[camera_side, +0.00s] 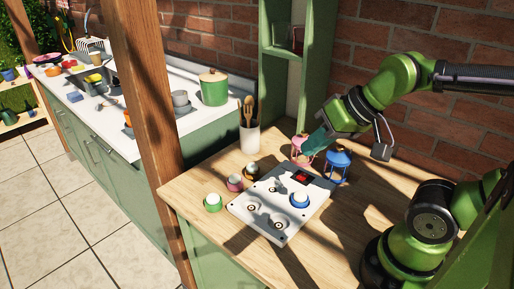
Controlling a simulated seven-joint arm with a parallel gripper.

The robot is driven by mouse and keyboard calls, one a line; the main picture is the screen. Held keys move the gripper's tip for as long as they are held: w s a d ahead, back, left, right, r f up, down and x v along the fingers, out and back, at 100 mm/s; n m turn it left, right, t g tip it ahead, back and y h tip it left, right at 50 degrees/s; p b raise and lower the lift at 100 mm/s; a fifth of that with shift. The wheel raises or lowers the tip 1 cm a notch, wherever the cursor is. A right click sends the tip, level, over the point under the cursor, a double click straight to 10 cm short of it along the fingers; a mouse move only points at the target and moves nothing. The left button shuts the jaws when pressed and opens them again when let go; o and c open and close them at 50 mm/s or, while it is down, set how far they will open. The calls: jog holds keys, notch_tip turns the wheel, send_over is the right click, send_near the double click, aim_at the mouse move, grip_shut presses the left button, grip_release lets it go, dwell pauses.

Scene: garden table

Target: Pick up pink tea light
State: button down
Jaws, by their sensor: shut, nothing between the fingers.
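A small round pink tea light (235,184) stands on the wooden table, left of the pale board. My gripper (306,152) has teal fingers and points down and left, over or beside a pink lantern (298,160) toward the back of the table. The fingers are shut and empty. They overlap the lantern in the picture, and I cannot tell whether they touch it. The gripper is well to the right of the pink tea light and apart from it.
A green tea light (213,204) and a dark one (251,171) stand beside the pink one. The pale board (254,206) has round recesses and holds a blue piece (300,201). A blue lantern (336,170) stands right of my gripper, and a utensil pot (249,138) behind.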

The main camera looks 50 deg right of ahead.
jog(key=shift+d+r, duration=0.1)
jog(key=shift+r, duration=0.15)
jog(key=c, duration=0.7)
grip_release()
jog(key=shift+f, duration=0.1)
